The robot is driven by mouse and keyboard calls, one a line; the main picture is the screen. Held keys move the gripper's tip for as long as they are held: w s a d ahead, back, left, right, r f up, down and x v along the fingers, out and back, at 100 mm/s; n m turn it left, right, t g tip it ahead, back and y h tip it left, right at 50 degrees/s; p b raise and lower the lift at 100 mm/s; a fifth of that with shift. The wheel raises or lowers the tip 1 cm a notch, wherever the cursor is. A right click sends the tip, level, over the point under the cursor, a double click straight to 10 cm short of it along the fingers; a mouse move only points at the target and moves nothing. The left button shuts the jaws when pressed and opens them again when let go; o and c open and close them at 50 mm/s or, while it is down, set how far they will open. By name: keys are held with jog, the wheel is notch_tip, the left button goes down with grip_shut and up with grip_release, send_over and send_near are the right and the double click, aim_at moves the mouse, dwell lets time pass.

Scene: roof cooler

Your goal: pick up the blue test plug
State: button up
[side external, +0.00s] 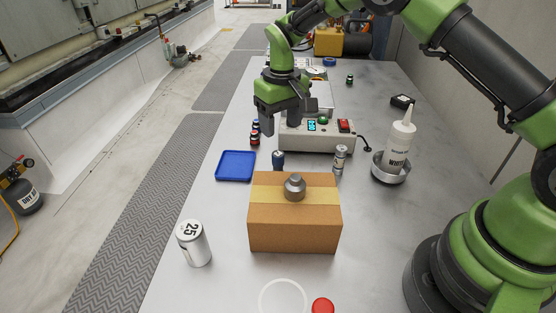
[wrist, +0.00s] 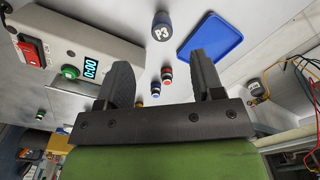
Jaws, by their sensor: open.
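The blue test plug, a small dark piece with a blue top (wrist: 155,88), stands on the bench in the wrist view, between my fingers in the picture. A similar red-topped plug (wrist: 167,74) stands close beside it. In the side view these plugs form a tight cluster left of the grey test box, and I cannot clearly separate the blue one. My gripper (side external: 281,120) is open and empty above the bench, close to the cluster. Its two fingers also show in the wrist view (wrist: 160,62), apart with nothing gripped.
The test box (side external: 316,137) stands right of the cluster. A blue tray (side external: 236,166), dark blue P3 cylinder (wrist: 161,28) and cardboard box (side external: 294,225) lie nearer the side camera. A white bottle (side external: 399,140) stands in a metal bowl (side external: 389,176) at right.

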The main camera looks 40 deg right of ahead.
aim_at(278, 153)
notch_tip(278, 153, down, 6)
jog(key=shift+w+r, duration=0.1)
jog(key=shift+r, duration=0.15)
jog(key=shift+w+a+f, duration=0.1)
jog(key=shift+w+f, duration=0.05)
jog(key=shift+f, duration=1.2)
jog(key=shift+w+f, duration=0.15)
jog(key=shift+f, duration=1.15)
jog(key=c, duration=1)
